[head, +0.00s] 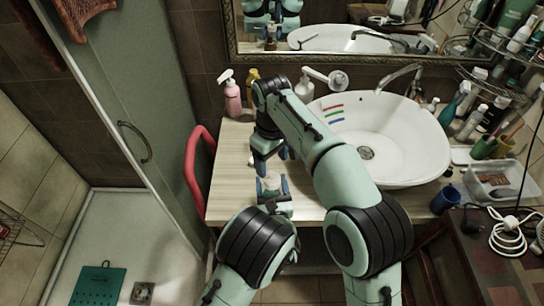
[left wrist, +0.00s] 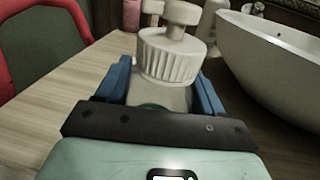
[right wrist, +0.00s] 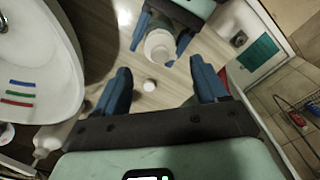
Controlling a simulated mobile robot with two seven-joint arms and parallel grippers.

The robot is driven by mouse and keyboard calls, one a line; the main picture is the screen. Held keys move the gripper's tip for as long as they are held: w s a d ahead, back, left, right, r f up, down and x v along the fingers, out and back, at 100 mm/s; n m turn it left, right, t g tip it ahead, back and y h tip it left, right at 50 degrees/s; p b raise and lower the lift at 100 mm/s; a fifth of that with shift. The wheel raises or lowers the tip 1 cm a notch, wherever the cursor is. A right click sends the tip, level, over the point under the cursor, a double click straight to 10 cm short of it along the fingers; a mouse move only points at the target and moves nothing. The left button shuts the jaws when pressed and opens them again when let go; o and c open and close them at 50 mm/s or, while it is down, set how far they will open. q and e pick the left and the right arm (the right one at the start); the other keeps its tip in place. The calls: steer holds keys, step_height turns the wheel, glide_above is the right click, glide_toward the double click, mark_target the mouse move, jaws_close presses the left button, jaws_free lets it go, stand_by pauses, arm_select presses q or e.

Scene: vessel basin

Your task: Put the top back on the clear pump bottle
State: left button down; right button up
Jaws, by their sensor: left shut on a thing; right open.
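The clear pump bottle (left wrist: 165,97) stands upright between the blue fingers of my left gripper (left wrist: 165,85), which is shut on it. Its white ribbed collar (left wrist: 170,57) rises above the fingers. Above the collar in the left wrist view shows a white disc on a short stem (left wrist: 178,14); I cannot tell whether it sits on the bottle or stands behind it. In the right wrist view a small white round piece (right wrist: 150,85), perhaps the top, is on the counter apart from the bottle (right wrist: 158,46). My right gripper (right wrist: 162,84) is open and empty, with this piece in view between its fingers.
The white basin (head: 410,140) takes up the right of the wooden counter (head: 232,190). A pink pump bottle (head: 232,96) and other bottles stand at the back. A red chair (head: 196,165) is at the left edge. The counter's left front is clear.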

mark_target(272, 174)
step_height(272, 174, down, 7)
steer(key=shift+f, duration=0.15)
stand_by(0.4)
steer(key=c, duration=1.1)
steer(key=o, duration=1.2)
steer(key=shift+o, duration=0.2)
step_height(272, 174, up, 12)
